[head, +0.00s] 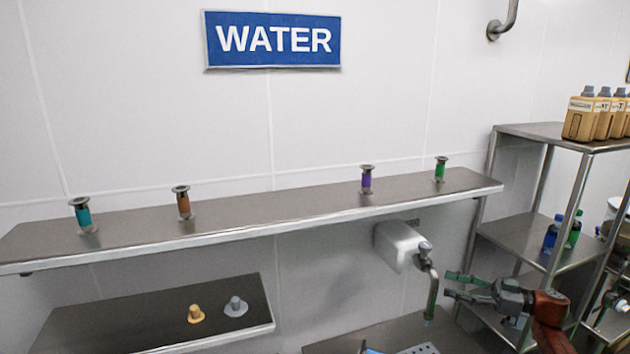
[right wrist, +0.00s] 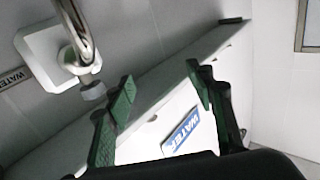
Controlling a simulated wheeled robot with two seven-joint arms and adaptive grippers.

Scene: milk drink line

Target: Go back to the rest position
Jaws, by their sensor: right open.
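My right gripper (head: 452,286) is at the lower right of the head view, with its arm coming in from the right. Its green fingers are apart and nothing is between them. It is close beside the water tap (head: 432,290), just to the right of the spout; I cannot tell whether they touch. In the right wrist view the open fingers (right wrist: 160,90) show at both sides, with the tap pipe (right wrist: 78,35) at the upper left. My left gripper is not in view.
A long steel shelf (head: 280,212) carries several coloured spools. A lower shelf (head: 130,318) holds a yellow and a grey cone-shaped piece. A steel rack (head: 530,232) with bottles and tan jugs (head: 582,116) stands at the right. A blue WATER sign (head: 273,40) hangs above.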

